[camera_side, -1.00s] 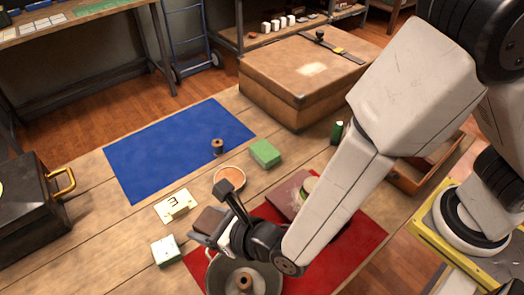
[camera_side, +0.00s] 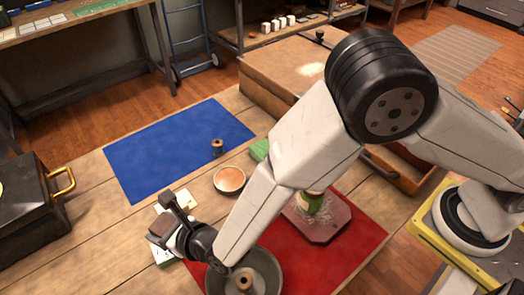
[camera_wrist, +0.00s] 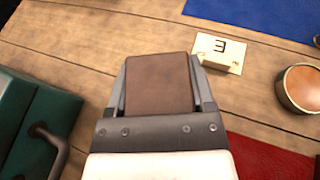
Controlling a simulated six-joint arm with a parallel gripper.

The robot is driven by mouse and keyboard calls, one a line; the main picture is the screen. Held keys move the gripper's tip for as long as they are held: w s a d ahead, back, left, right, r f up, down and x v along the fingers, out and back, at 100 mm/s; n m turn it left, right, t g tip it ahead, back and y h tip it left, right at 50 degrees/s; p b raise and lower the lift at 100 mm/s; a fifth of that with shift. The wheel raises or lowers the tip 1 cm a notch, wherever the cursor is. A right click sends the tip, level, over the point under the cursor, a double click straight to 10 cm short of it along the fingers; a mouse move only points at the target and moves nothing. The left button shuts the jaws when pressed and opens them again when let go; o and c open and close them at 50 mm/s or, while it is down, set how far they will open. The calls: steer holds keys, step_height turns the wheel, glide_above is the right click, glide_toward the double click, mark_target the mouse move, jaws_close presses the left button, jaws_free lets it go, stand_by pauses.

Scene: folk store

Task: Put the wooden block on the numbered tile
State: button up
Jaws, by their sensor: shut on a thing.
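My gripper (camera_side: 170,220) is shut on the brown wooden block (camera_side: 159,230) and holds it over the table. In the wrist view the block (camera_wrist: 158,84) sits between the two fingers of my gripper (camera_wrist: 158,66). The numbered tile (camera_wrist: 234,57) is cream, bears a dark 3 and lies flat to the right of the block in that view, apart from it. A small cream piece shows at its near edge. In the side view the tile (camera_side: 190,200) is partly hidden behind my gripper.
A bowl (camera_side: 230,180) stands right of the tile, near a blue mat (camera_side: 160,155) with a spool on it. A dark case (camera_wrist: 40,110) with a handle is at left. Bare planks lie between case and tile.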

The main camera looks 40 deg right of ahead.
mark_target(154, 233)
steer(key=shift+w+a+f, duration=0.35)
steer(key=shift+w+f, duration=0.05)
steer(key=shift+f, duration=0.25)
steer(key=shift+w+a+f, duration=0.35)
steer(key=shift+w+f, duration=0.1)
steer(key=shift+f, duration=0.15)
steer(key=shift+w+a+f, duration=0.35)
steer(key=shift+w+f, duration=0.05)
steer(key=shift+f, duration=0.25)
steer(key=shift+w+a+f, duration=0.1)
steer(key=shift+w+f, duration=0.05)
steer(key=shift+f, duration=1.7)
steer(key=shift+f, duration=0.15)
steer(key=o, duration=1.3)
steer(key=shift+c, duration=0.2)
